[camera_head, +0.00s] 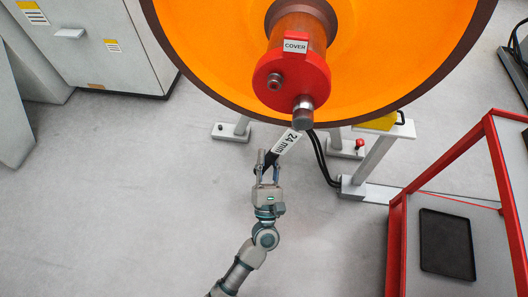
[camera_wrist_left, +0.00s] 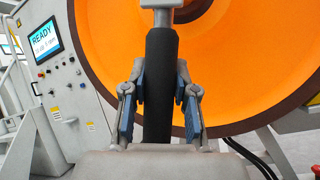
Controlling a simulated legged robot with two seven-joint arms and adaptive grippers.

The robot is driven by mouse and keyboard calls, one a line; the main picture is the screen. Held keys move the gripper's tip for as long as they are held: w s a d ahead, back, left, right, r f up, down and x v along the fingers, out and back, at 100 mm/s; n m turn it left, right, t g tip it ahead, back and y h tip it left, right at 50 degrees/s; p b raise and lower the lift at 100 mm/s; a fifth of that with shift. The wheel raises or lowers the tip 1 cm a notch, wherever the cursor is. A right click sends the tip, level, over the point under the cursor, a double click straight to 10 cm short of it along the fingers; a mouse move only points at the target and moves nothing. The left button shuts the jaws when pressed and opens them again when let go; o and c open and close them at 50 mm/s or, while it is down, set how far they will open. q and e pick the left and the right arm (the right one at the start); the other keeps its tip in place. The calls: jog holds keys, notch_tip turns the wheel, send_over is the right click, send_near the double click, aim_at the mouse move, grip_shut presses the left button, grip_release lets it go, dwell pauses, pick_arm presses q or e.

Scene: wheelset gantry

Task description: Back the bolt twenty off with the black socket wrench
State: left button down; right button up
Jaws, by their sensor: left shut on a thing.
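My left gripper (camera_head: 267,164) is shut on the black handle of the socket wrench (camera_wrist_left: 160,85), just below and in front of the wheel. In the head view the wrench (camera_head: 287,141) carries a white "24 mm" label and slants up to the right. Its metal socket (camera_head: 303,112) is at the lower right edge of the red cover (camera_head: 292,72), which is marked "COVER". I cannot tell whether the socket is seated on a bolt there. Another bolt (camera_head: 275,83) shows bare at the cover's left. No bolt number is readable. My right gripper is not in view.
The large orange wheel (camera_head: 205,35) fills the top, on grey stands (camera_head: 370,160). A red-framed table (camera_head: 490,200) with a black tray (camera_head: 447,244) stands at the right. A grey cabinet (camera_head: 95,50) is at the upper left. The floor at left is clear.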

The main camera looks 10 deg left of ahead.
pick_arm(q)
jog(key=shift+s+r, duration=0.1)
jog(key=shift+r, duration=0.25)
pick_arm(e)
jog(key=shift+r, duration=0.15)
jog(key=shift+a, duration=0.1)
pick_arm(q)
jog(key=d+n+y+b, duration=0.2)
jog(key=n, duration=0.1)
jog(key=d+f+n+g+y+b, duration=0.1)
jog(key=d, duration=0.1)
jog(key=shift+d+n, duration=0.1)
jog(key=shift+n, duration=0.3)
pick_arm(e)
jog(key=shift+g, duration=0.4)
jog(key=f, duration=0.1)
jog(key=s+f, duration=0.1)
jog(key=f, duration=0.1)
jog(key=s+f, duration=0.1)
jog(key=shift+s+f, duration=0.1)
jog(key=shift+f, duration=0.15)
pick_arm(q)
jog(key=shift+b, duration=0.3)
